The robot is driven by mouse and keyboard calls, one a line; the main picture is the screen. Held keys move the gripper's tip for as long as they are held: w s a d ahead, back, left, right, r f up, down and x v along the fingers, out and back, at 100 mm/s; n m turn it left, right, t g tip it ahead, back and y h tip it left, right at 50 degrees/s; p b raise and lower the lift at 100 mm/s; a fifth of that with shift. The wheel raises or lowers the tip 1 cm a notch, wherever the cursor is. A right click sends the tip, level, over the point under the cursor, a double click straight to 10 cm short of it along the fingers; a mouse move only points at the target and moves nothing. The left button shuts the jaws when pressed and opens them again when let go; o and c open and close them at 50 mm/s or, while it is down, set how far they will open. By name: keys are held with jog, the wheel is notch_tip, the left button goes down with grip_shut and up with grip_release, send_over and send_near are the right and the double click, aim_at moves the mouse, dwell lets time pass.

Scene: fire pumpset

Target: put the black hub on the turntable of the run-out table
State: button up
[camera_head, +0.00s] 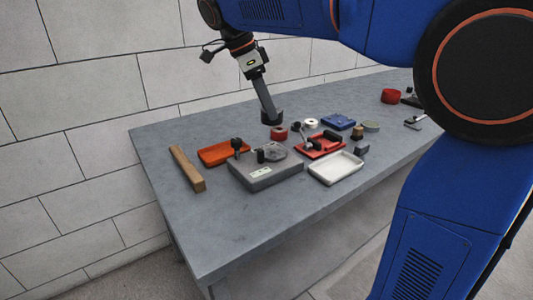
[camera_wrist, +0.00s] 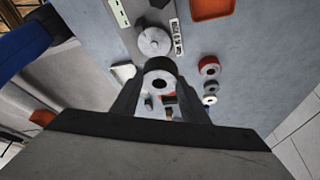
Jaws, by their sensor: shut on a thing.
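My gripper (camera_head: 268,107) points down over the back of the bench and is shut on the black hub (camera_head: 272,117). In the wrist view the hub (camera_wrist: 160,66) is a dark ring with a central hole, between the fingers of my gripper (camera_wrist: 159,88). The run-out table (camera_head: 265,176) is a grey block at the front middle of the bench. Its round turntable (camera_head: 276,151) is on top and looks empty; the turntable (camera_wrist: 154,41) also shows in the wrist view, just beyond the hub. The hub is apart from it, and its height over the bench is hard to tell.
A red ring (camera_head: 279,133) and a white ring (camera_head: 310,122) stand near the hub. A wooden bar (camera_head: 187,167) lies left.

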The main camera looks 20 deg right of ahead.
jog(key=shift+s+a+r+m, duration=0.1)
jog(key=shift+s+r+m, duration=0.5)
jog(key=shift+s+r, duration=0.15)
send_over(276, 151)
jog(key=a, duration=0.2)
jog(key=shift+g, duration=0.3)
jog(key=shift+w+f, duration=0.2)
jog(key=shift+f, duration=4.6)
jog(key=shift+f, duration=0.15)
jog(key=o, duration=1.4)
jog(key=s+v, duration=0.1)
jog(key=v, duration=1.1)
jog(key=shift+w, duration=0.45)
